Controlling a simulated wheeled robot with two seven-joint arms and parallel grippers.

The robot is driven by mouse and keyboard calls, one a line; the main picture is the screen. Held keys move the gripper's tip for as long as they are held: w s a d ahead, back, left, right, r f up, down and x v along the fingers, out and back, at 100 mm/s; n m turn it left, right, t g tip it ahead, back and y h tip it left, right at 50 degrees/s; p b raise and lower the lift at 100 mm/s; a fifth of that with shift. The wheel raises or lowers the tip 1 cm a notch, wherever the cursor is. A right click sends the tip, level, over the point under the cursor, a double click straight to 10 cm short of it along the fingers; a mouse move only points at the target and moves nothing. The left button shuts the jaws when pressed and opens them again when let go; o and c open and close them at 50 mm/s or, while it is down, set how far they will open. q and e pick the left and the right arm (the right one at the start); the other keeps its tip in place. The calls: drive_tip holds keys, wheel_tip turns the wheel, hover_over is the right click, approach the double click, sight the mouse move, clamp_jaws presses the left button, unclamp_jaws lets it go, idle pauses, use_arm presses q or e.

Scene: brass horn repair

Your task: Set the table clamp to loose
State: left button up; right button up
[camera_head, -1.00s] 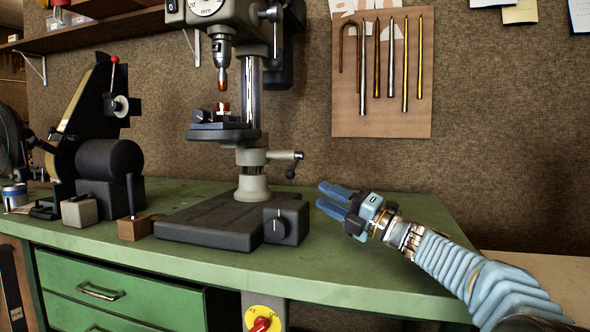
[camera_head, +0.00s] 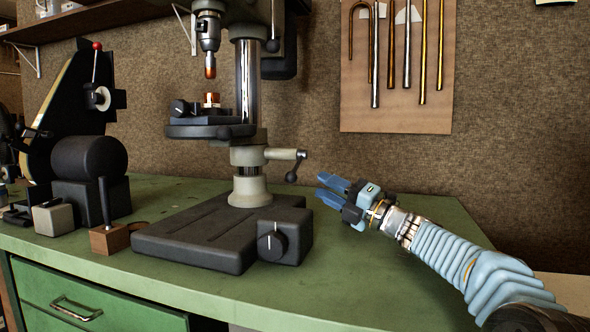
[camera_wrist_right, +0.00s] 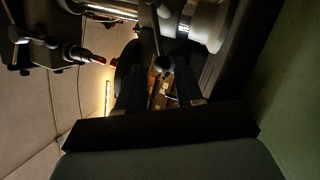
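The table clamp is a pale collar on the drill press column with a lever (camera_head: 293,165) that ends in a dark ball knob and points to the right and down. In the right wrist view the lever (camera_wrist_right: 165,62) shows ahead, between the dark fingers. My right gripper (camera_head: 329,190) has blue fingertips, is open and empty, and is just right of and slightly below the knob, apart from it in the head view. It points left toward the column. The fingers also show in the right wrist view (camera_wrist_right: 160,92). My left gripper is not in view.
The drill press base (camera_head: 215,235) with a dial (camera_head: 271,243) stands on the green bench (camera_head: 360,285). The press table (camera_head: 210,131) holds a small brass part. A belt sander (camera_head: 85,157) and a wooden block (camera_head: 109,239) stand left. Brass tubes hang on a board (camera_head: 395,120) behind.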

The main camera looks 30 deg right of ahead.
sight(294, 169)
drive_tip(key=p+x, duration=0.2)
drive_tip(key=x, duration=0.7)
drive_tip(key=shift+w+a+r, duration=0.1)
drive_tip(key=shift+w, duration=0.2)
clamp_jaws()
